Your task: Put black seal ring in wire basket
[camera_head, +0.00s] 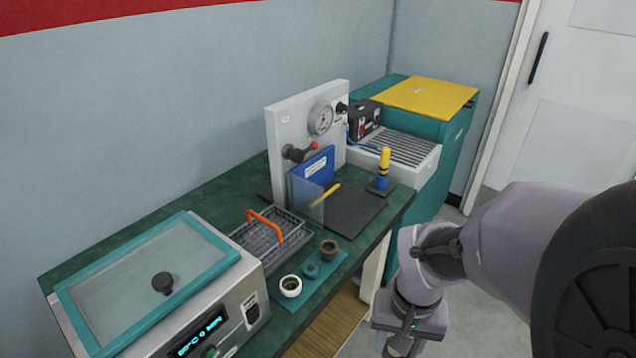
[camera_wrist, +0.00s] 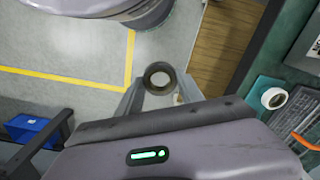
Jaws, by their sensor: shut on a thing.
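My gripper (camera_wrist: 160,92) is shut on a dark ring, the black seal ring (camera_wrist: 147,80), in the wrist view. The ring sits between the fingertips, with floor seen through its hole. In the head view my gripper (camera_head: 402,347) is at the bottom edge, right of the bench and clear of it; the ring cannot be made out there. The wire basket (camera_head: 258,243), with an orange handle (camera_head: 266,222), stands on the green bench behind the small teal mat. Part of the orange handle shows at the right edge of the wrist view (camera_wrist: 305,141).
The teal mat (camera_head: 317,288) holds a white ring (camera_head: 290,286), a teal ring (camera_head: 311,271) and a brown ring (camera_head: 329,250). A glass-lidded bath (camera_head: 150,275) stands left of the basket. A gauge panel (camera_head: 290,115) and clear shield (camera_head: 310,200) stand to its right.

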